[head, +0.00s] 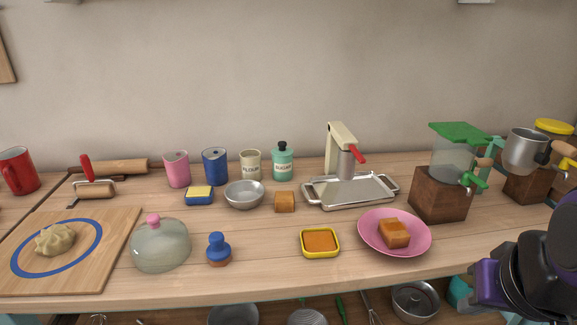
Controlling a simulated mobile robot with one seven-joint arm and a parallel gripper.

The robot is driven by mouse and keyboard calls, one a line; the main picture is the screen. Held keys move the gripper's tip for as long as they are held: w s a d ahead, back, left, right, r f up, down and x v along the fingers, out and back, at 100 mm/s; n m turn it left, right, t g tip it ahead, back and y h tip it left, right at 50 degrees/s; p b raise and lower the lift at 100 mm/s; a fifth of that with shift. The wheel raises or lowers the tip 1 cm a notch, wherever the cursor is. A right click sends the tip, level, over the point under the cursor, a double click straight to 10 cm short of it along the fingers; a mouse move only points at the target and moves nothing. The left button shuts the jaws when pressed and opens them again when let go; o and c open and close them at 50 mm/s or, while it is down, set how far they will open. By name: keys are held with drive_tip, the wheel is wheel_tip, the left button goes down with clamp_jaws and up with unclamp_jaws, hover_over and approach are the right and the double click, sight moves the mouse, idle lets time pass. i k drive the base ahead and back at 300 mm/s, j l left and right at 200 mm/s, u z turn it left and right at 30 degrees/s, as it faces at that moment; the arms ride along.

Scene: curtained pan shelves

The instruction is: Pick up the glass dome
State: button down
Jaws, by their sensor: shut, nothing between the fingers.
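The glass dome (161,246) is a clear, rounded cover with a pink knob on top. It stands upright on the wooden counter at the front left, just right of the cutting board. I cannot make out anything under it. My gripper (487,284), dark with purple parts, is at the lower right edge, far to the right of the dome and apart from it. It is shut and empty; its fingertips are hard to make out.
A blue stamp-like object (218,250) stands close to the dome's right. A cutting board (120,225) with dough (54,240) lies left. A yellow-rimmed dish (320,257) and pink plate (366,241) stand farther right. Open shelves with pans show below the counter edge.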

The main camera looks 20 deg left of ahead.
sight(160, 244)
drive_tip(key=u, duration=1.9)
drive_tip(key=i+j, duration=0.15)
drive_tip(key=j, duration=0.2)
drive_tip(key=i+j, duration=0.2)
drive_tip(key=j, duration=0.15)
drive_tip(key=i+j, duration=0.15)
drive_tip(key=j, duration=0.25)
drive_tip(key=i+j, duration=0.2)
drive_tip(key=j, duration=0.15)
drive_tip(key=j+z, duration=0.1)
drive_tip(key=z, duration=0.25)
drive_tip(key=j+z, duration=0.1)
drive_tip(key=z, duration=0.25)
drive_tip(key=j+z, duration=0.1)
drive_tip(key=z, duration=0.3)
